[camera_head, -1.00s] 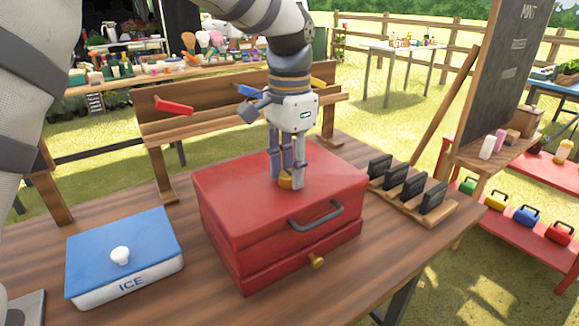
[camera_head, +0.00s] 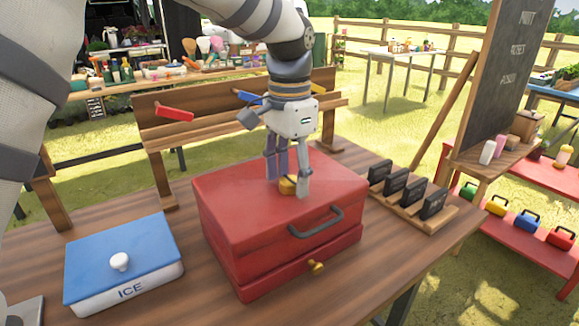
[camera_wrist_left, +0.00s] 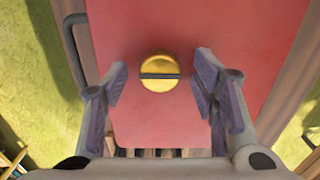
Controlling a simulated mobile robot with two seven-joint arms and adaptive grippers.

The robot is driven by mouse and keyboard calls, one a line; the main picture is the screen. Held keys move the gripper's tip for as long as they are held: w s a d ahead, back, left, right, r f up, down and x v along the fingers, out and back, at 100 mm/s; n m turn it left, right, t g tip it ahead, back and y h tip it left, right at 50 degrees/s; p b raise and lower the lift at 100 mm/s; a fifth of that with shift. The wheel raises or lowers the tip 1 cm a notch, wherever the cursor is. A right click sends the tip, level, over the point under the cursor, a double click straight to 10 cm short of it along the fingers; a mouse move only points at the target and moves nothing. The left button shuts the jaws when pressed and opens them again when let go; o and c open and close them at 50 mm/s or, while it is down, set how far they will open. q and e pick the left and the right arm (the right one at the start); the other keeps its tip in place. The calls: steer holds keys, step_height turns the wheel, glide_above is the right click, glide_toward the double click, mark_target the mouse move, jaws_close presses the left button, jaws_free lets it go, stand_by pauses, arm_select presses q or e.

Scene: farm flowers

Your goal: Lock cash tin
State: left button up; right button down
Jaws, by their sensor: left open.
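The cash tin (camera_head: 235,205) is a closed red box on the wooden table, with a grey handle (camera_head: 316,222) and a small brass knob (camera_head: 316,267) on its front. A round yellow lock knob (camera_head: 287,186) sits on its lid. In the left wrist view the lock knob (camera_wrist_left: 160,72) has a dark slot running across the picture, over the red lid (camera_wrist_left: 160,120). My left gripper (camera_head: 287,190) points down over the lid. It is open, with one finger on each side of the lock knob and a gap on both sides. My right gripper is not in view.
A white box with a blue lid marked ICE (camera_head: 120,262) stands left of the tin. A wooden rack of small black signs (camera_head: 405,192) stands to the right. A wooden rack with coloured handles (camera_head: 215,120) runs behind.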

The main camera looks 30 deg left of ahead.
mark_target(290, 180)
arm_select(q)
step_height(290, 180, up, 12)
steer(key=shift+f, duration=0.1)
stand_by(0.5)
